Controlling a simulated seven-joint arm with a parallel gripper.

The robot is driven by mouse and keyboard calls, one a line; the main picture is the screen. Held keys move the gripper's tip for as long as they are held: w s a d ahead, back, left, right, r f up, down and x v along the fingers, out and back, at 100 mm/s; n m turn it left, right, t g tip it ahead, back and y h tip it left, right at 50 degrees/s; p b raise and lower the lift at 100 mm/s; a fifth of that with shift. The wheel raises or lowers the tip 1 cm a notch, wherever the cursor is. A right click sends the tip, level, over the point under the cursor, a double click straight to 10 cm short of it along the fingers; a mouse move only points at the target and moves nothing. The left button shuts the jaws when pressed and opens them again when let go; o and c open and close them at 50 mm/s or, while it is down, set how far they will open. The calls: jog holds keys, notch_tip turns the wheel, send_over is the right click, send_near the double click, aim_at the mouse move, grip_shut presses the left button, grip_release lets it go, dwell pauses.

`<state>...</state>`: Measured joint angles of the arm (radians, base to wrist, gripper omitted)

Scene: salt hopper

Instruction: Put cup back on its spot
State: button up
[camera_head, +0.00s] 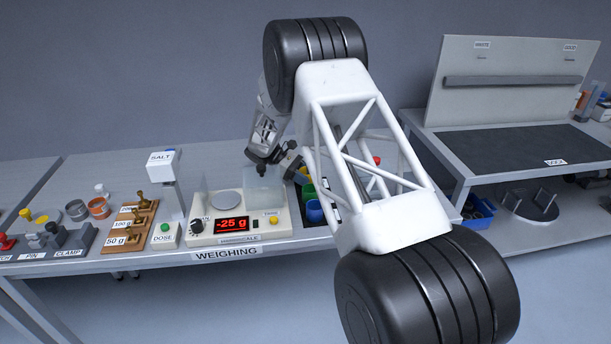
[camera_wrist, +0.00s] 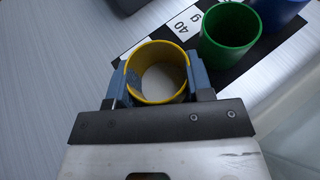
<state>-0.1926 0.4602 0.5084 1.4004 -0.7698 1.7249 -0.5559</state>
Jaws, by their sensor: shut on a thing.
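A yellow cup (camera_wrist: 190,88) with pale material inside is between the fingers of my gripper (camera_wrist: 158,78) in the wrist view. The fingers press on its two sides, and the cup looks upright. It is beside a black strip with a "40 g" label (camera_wrist: 186,24); I cannot tell whether the cup touches the surface below.
A green cup (camera_wrist: 229,30) and a blue cup (camera_wrist: 276,10) stand on the strip, close to the right of the yellow cup. The scale (camera_head: 238,225) reads -25 g, with a clear box by it. The salt hopper (camera_head: 163,160) stands further left.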

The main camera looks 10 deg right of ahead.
jog(key=shift+f, duration=0.65)
dwell(0.4)
jog(key=o, duration=1.3)
jog(key=shift+a, duration=0.1)
jog(key=shift+v, duration=3.85)
jog(key=shift+r, duration=0.1)
